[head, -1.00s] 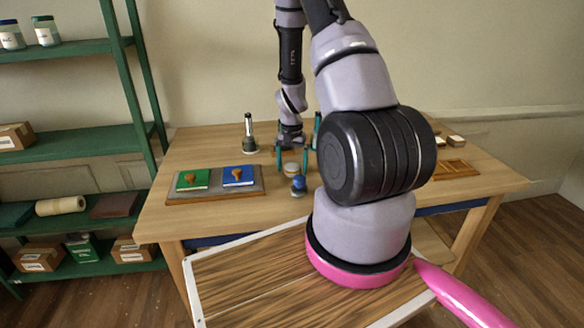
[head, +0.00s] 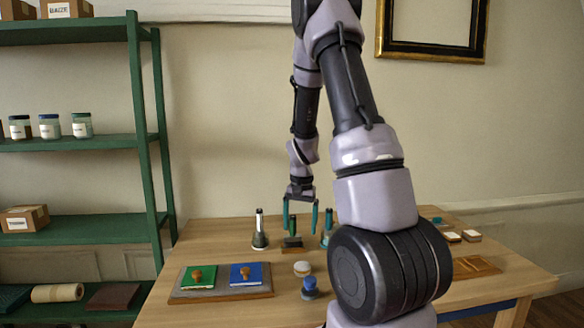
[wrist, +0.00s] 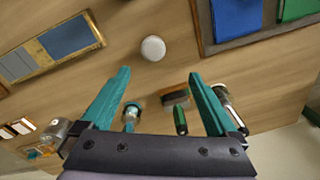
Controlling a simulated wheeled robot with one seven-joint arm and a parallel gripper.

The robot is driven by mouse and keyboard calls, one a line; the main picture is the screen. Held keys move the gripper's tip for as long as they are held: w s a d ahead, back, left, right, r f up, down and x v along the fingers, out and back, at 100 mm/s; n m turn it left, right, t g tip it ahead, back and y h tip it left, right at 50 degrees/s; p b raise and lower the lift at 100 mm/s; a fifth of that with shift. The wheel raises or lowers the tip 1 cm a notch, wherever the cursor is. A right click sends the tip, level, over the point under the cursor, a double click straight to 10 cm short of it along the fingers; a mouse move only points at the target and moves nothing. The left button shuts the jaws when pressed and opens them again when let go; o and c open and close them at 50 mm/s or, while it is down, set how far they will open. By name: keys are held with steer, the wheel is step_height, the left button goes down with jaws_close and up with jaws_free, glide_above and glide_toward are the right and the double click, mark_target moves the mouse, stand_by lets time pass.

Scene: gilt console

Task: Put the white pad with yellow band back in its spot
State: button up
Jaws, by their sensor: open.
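A small round pad (head: 302,268) with a white top and a yellowish band stands on the table, just behind a blue knob (head: 309,288). It also shows as a white disc in the wrist view (wrist: 153,48), beyond my fingertips. My gripper (head: 300,230) is open and empty, with its teal fingers pointing down above the table, behind and above the pad. It shows in the wrist view (wrist: 159,76) with a wide gap between the fingers. I cannot tell which place is the pad's spot.
A grey tray (head: 222,293) with green and blue pads bearing wooden knobs lies left. Dark-based bottles (head: 260,232) and a brown block (head: 292,243) stand near the gripper. A slotted wooden tray (head: 475,267) and small white-topped blocks (head: 471,236) are right. A green shelf (head: 150,150) stands left.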

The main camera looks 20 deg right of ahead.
steer(key=s+a+r+n+t, duration=0.1)
steer(key=s+a+r+t, duration=0.2)
steer(key=r, duration=0.5)
steer(key=s+a+r+n+y, duration=0.1)
steer(key=s+a+r, duration=0.2)
steer(key=s+r, duration=0.35)
steer(key=s+a+r+n+t, duration=0.15)
steer(key=a+r, duration=0.25)
steer(key=r, duration=0.6)
steer(key=s+a+r+t, duration=0.2)
steer(key=s+r, duration=0.1)
steer(key=s, duration=0.5)
steer(key=shift+s+a+r+y, duration=0.15)
steer(key=shift+s+r+y, duration=0.15)
steer(key=shift+r+y, duration=0.1)
